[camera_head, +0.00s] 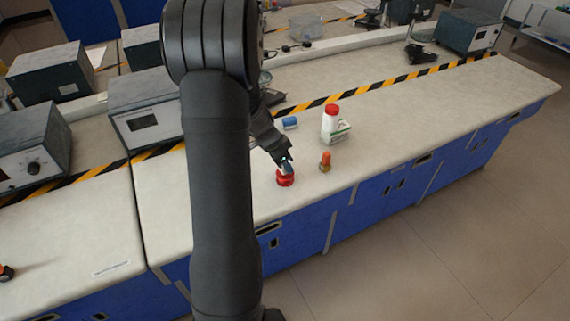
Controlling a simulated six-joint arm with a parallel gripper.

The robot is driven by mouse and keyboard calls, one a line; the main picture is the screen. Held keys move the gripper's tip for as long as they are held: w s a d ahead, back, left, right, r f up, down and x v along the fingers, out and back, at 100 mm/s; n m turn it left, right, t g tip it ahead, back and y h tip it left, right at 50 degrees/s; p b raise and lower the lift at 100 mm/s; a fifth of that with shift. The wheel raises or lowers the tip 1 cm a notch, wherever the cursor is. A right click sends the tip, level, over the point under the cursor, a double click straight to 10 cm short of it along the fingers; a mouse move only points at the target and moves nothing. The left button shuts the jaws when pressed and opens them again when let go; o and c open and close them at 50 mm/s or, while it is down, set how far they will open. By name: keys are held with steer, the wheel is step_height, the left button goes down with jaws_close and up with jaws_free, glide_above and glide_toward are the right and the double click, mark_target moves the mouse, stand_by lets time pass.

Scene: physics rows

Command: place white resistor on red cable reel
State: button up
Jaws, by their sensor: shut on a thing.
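The red cable reel (286,181) stands on the pale bench top near its front edge. My gripper (286,163) points down right above the reel. It is shut on a small whitish piece (287,170), which looks like the white resistor. The fingers hide much of the piece. It is at the top of the reel, but I cannot tell whether it touches it.
The bench to the right is clear.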

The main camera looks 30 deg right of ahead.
steer(key=shift+f, duration=0.4)
steer(key=shift+f, duration=0.15)
steer(key=o, duration=1)
steer(key=shift+c, duration=0.2)
steer(key=v, duration=1.2)
steer(key=shift+r, duration=0.25)
steer(key=shift+f, duration=0.1)
